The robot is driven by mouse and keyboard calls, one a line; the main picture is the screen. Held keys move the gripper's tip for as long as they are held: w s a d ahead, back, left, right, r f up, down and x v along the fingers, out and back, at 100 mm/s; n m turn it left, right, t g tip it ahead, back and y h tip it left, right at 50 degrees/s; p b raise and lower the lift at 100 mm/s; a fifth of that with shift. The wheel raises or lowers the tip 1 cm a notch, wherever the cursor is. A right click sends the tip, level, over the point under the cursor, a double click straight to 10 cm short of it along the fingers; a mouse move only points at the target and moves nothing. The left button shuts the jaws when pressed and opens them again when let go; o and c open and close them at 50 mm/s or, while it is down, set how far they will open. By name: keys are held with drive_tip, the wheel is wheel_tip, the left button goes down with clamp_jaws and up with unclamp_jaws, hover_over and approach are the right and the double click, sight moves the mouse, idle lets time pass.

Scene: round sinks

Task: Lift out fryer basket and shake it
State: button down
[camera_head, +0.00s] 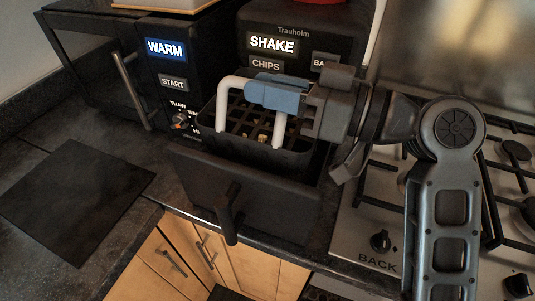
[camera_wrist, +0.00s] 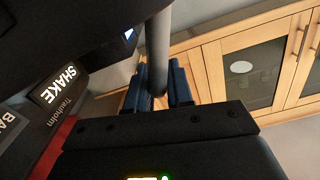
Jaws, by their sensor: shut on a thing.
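The black air fryer (camera_head: 300,22) shows a lit SHAKE label and the name Trauholm. Its dark drawer (camera_head: 235,185) is pulled out at the front. The black fryer basket (camera_head: 300,160), with a grid and a few yellowish bits inside, sits at the drawer; I cannot tell whether it is raised off the drawer floor. Its pale upright handle (camera_head: 222,110) arches above it. My gripper (camera_head: 275,92), with blue fingers, is shut on the top bar of this handle from the right. In the wrist view the handle (camera_wrist: 158,50) runs between the fingers (camera_wrist: 158,88).
A microwave (camera_head: 95,75) with a lit WARM label stands left of the fryer. A dark mat (camera_head: 75,190) lies on the left worktop. A gas hob (camera_head: 375,215) is close on the right. Wooden cupboards (camera_head: 255,270) are below the worktop edge.

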drive_tip(key=shift+r, duration=2.8)
drive_tip(key=shift+s, duration=0.15)
